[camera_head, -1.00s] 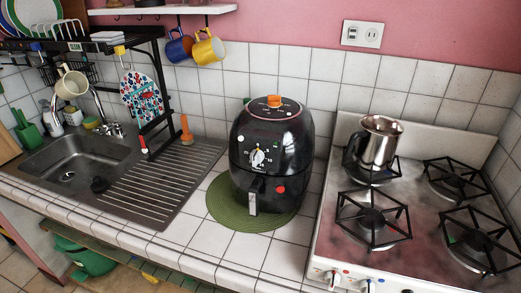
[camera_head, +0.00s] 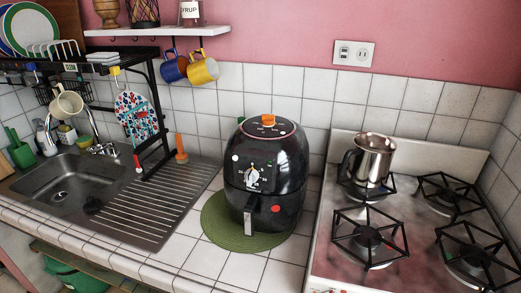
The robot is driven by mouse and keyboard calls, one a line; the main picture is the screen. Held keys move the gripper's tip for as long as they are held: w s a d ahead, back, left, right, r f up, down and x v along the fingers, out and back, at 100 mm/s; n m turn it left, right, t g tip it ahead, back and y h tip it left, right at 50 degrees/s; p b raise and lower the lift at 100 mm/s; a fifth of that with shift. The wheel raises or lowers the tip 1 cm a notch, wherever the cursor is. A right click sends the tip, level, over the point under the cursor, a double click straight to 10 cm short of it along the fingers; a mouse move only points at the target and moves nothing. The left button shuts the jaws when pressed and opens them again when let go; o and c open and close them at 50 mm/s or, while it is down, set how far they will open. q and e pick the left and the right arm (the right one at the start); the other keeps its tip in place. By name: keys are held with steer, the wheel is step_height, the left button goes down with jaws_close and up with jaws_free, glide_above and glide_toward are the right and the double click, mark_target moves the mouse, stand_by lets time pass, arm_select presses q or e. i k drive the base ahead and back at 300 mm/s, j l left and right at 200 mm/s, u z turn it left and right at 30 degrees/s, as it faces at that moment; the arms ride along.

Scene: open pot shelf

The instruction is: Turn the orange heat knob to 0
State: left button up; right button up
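A black air fryer (camera_head: 287,170) stands upright on a round green mat (camera_head: 217,222) on the tiled counter. The orange heat knob (camera_head: 269,120) sits on top of it, with small markings around it that are too small to read. A white dial (camera_head: 253,177) is on its front panel, above a drawer handle (camera_head: 249,216) and a red dot. Neither of my grippers shows in the head view.
A stove (camera_head: 345,277) with several burners is to the right, with a metal pot (camera_head: 371,161) on its back left burner. A sink (camera_head: 64,186) with a ridged drainer (camera_head: 163,205) is to the left. Mugs (camera_head: 203,70) hang under the shelf (camera_head: 160,31).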

mark_target(268, 119)
steer(key=i+j+z, duration=0.1)
steer(key=j+z, duration=0.35)
steer(key=j, duration=0.4)
steer(key=j+z, duration=0.4)
steer(key=j, duration=0.5)
steer(key=k, duration=0.05)
